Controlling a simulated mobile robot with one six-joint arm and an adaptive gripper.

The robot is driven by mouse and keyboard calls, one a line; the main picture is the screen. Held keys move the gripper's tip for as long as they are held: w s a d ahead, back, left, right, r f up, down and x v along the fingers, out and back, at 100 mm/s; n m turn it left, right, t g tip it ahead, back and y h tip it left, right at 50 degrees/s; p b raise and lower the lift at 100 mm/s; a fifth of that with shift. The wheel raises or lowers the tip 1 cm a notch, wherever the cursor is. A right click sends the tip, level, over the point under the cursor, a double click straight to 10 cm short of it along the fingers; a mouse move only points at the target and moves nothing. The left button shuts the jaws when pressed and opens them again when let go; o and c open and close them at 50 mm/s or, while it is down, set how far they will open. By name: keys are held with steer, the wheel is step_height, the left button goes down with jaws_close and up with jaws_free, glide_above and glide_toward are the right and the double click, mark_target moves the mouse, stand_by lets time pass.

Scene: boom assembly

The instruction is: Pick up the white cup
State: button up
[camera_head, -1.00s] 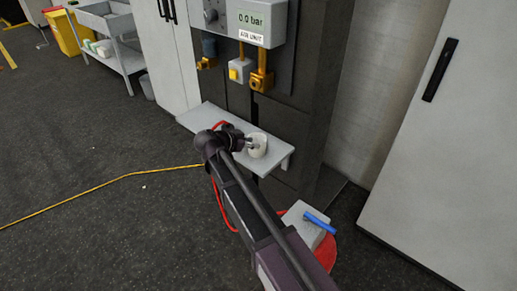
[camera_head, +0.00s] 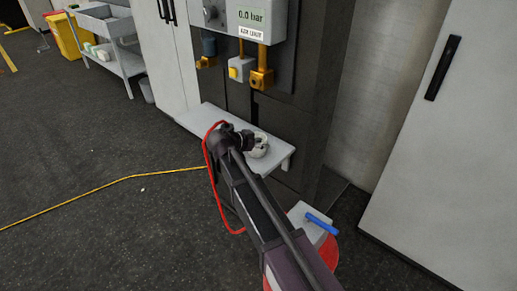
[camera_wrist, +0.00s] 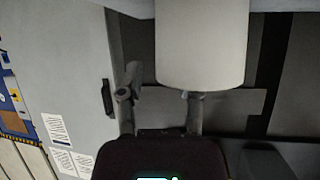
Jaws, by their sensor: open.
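The white cup (camera_head: 262,151) stands on a small grey shelf (camera_head: 203,121) below the wall unit. My gripper (camera_head: 248,138) is right at the cup in the head view and hides part of it. In the wrist view the cup (camera_wrist: 203,45) is large and close, right of centre. My gripper there (camera_wrist: 160,88) is open, with its two fingers apart. The cup lines up with the right finger and covers its tip, not centred between the fingers. I cannot tell whether the finger touches it.
A wall unit with a pressure display (camera_head: 258,20) and orange fittings (camera_head: 261,78) is above the shelf. A grey box with a blue object (camera_head: 320,223) sits at lower right. A yellow cable (camera_head: 100,187) crosses the open floor at left.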

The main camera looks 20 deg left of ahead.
mark_target(261, 136)
stand_by(0.3)
jaws_close()
steer(key=shift+r, duration=0.25)
stand_by(0.3)
step_height(261, 136, up, 3)
steer(key=p, duration=0.3)
steer(key=shift+f, duration=0.1)
steer(key=s+a+r+p, duration=0.1)
steer(key=s+a, duration=0.1)
steer(key=s, duration=0.5)
steer(key=s+a+p, duration=0.1)
steer(key=s, duration=0.7)
steer(key=shift+s+a+r, duration=0.3)
steer(key=shift+a+r, duration=0.1)
